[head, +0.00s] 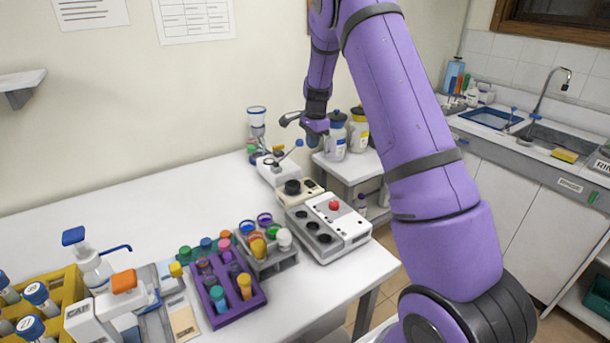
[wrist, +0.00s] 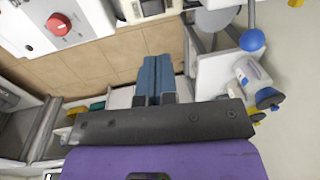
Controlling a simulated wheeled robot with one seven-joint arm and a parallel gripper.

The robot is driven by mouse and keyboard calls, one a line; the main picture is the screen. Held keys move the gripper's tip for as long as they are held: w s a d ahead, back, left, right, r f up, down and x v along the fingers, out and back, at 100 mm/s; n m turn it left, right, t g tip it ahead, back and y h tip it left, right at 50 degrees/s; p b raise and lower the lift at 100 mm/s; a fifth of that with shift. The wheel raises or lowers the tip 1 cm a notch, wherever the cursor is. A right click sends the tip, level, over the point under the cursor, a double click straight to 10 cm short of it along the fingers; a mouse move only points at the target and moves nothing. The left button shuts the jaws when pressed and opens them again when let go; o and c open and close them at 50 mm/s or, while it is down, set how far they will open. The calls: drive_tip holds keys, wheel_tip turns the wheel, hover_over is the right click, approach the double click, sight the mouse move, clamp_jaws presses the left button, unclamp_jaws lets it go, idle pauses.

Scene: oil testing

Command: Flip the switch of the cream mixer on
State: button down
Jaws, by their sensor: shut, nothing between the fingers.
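The cream mixer (head: 309,197) is a low cream box with a black round top, standing on the white table near its right edge. Its edge also shows at the top of the wrist view (wrist: 132,12), partly cut off. I cannot clearly make out its switch. My gripper (head: 313,142) is above and behind the mixer in the head view, pointing down and apart from it. In the wrist view its blue fingers (wrist: 155,68) are together, with nothing between them.
A white device with a red knob (head: 334,206) stands in front of the mixer. A blue ball-ended lever (wrist: 251,38) is close behind. White bottles (head: 337,137) stand on a side table. A purple rack (head: 226,312) and coloured tubes are at the front. The table's back left is clear.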

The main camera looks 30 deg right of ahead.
sight(311, 183)
drive_tip(key=shift+f, duration=0.2)
drive_tip(key=f, duration=0.4)
drive_tip(key=w+f, duration=0.1)
drive_tip(key=f, duration=0.8)
drive_tip(key=shift+w+f, duration=0.3)
drive_tip(key=shift+w, duration=0.05)
drive_tip(key=shift+w+a+f, duration=0.1)
drive_tip(key=shift+f, duration=0.15)
drive_tip(key=shift+s, duration=0.25)
drive_tip(key=shift+s+r, duration=0.25)
drive_tip(key=shift+s, duration=0.3)
